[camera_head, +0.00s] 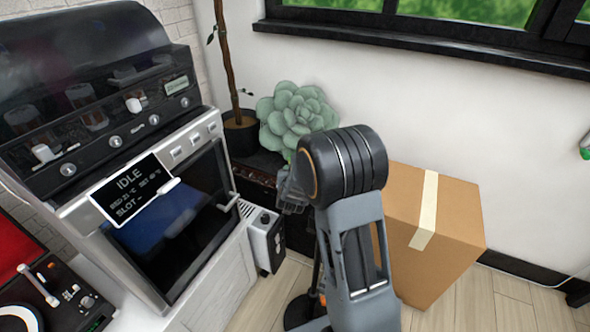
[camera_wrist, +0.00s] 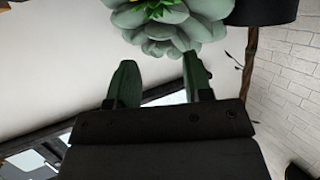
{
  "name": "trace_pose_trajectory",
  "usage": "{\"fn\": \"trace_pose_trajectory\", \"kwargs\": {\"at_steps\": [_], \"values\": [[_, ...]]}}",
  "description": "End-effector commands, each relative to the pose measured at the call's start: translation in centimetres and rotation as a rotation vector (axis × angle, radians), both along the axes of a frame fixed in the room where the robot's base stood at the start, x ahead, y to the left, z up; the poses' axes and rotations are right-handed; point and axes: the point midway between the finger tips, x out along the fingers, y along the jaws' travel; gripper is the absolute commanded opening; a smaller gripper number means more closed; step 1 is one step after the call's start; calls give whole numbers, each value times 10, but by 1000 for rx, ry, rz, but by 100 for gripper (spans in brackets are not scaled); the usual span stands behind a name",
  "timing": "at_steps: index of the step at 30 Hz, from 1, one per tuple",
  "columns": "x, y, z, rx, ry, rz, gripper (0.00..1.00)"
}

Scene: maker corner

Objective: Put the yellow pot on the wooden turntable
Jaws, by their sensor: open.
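I cannot make out a yellow pot or a wooden turntable for certain in either view. My gripper (camera_head: 291,188) is partly hidden behind my own arm in the head view, just below a large pale green succulent (camera_head: 292,112). In the wrist view my gripper (camera_wrist: 160,84) has two dark green fingers spread apart with nothing between them. The succulent (camera_wrist: 172,22) shows there beyond the fingertips, cut off by the top edge.
A grey oven-like machine (camera_head: 165,215) with an "IDLE" display stands left. A record player (camera_head: 65,300) is at lower left. A cardboard box (camera_head: 440,240) sits right on the wood floor. A black-potted plant (camera_head: 240,133) stands behind; a white box-shaped device (camera_head: 262,240) is below it.

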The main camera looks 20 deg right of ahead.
Motion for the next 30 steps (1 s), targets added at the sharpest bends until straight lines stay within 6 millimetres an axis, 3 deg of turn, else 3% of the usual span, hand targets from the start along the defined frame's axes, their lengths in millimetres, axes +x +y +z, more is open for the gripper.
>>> {"fn": "trace_pose_trajectory", "kwargs": {"at_steps": [15,23,30], "values": [[65,-37,-29,-18,-18,-25,46],[78,-41,-32,-17,-18,-22,46],[105,-53,-42,-17,-19,-23,46]]}}
